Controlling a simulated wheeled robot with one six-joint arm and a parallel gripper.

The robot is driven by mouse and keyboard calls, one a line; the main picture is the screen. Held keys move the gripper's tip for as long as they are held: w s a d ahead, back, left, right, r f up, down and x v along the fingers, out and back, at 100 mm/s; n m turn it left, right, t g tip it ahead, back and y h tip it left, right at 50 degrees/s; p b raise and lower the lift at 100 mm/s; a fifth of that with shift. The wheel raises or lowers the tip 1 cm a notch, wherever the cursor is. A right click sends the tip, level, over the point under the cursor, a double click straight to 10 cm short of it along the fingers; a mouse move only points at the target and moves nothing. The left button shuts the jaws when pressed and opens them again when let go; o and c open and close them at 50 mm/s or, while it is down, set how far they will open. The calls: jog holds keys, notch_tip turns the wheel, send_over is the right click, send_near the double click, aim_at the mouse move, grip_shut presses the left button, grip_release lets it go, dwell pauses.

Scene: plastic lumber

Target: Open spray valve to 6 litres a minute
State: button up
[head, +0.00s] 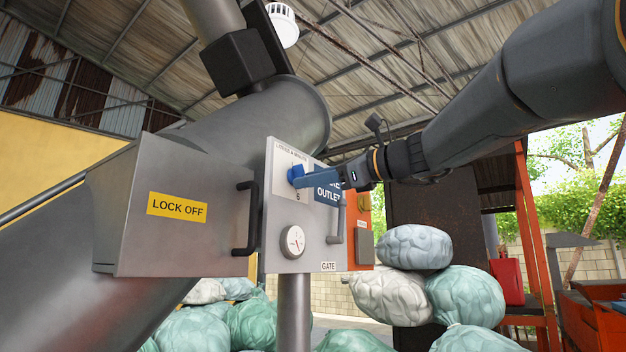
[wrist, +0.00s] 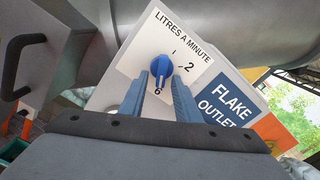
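The blue spray valve knob (wrist: 160,67) sits on a white dial plate (wrist: 150,40) marked "LITRES A MINUTE". In the head view the knob (head: 295,174) is on the upper part of the grey panel (head: 285,250). My gripper (wrist: 161,77) faces the knob, with its blue fingers on either side and a small gap showing. It also shows in the head view (head: 306,180), where its fingers hide part of the dial.
A "FLAKE OUTLET" sign (wrist: 228,100) is right of the dial. A round gauge (head: 293,241), a "GATE" label (head: 328,266) and a lever handle (head: 337,225) are lower on the panel. A "LOCK OFF" box (head: 170,240) with a black handle (head: 246,218) stands left. Stacked bags (head: 415,247) lie behind.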

jog(key=b+v, duration=0.2)
jog(key=v, duration=0.5)
jog(key=shift+s+d+b, duration=0.25)
jog(key=shift+d+b, duration=0.1)
jog(key=shift+b, duration=0.05)
